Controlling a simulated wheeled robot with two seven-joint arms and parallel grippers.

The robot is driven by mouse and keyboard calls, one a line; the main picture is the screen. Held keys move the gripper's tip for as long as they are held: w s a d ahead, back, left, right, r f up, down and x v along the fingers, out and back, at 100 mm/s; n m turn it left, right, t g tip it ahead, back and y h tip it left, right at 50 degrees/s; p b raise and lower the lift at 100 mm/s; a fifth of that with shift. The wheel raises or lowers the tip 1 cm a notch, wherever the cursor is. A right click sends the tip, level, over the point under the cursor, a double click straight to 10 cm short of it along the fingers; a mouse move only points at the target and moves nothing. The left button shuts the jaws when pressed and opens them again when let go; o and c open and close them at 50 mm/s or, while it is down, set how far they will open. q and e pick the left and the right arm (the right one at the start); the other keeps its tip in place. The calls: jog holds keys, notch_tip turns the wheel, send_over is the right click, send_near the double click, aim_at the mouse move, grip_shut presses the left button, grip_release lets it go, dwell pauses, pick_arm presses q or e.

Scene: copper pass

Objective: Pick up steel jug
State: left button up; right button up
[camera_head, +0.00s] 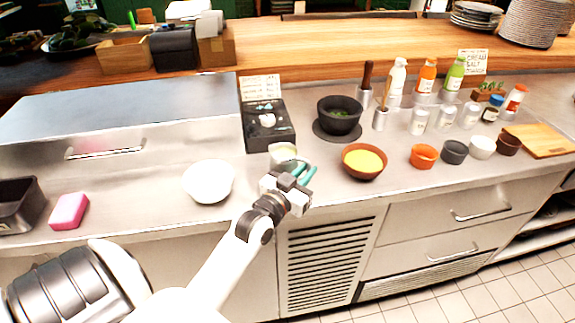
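A small pale, silvery vessel with yellowish contents, which looks like the steel jug (283,152), stands on the steel counter near its front edge, in front of the black scale. My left gripper (304,171) reaches up to it from the front. Its teal fingers are at the jug's right side, and the gripper body covers the jug's lower part. A little space shows between the fingers, but whether they hold a part of the jug is hidden. My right gripper is not in view.
A white bowl (208,181) stands to the left and a brown bowl of yellow food (364,161) to the right. Behind are the black scale (270,130) and a dark mortar (339,114). Small bowls, jars and bottles crowd the right side. A pink sponge (69,211) lies far left.

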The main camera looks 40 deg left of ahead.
pick_arm(q)
jog(key=shift+w+f, duration=0.15)
jog(key=shift+w, duration=0.8)
jog(key=shift+s, duration=0.1)
grip_shut()
jog(key=shift+r, duration=0.2)
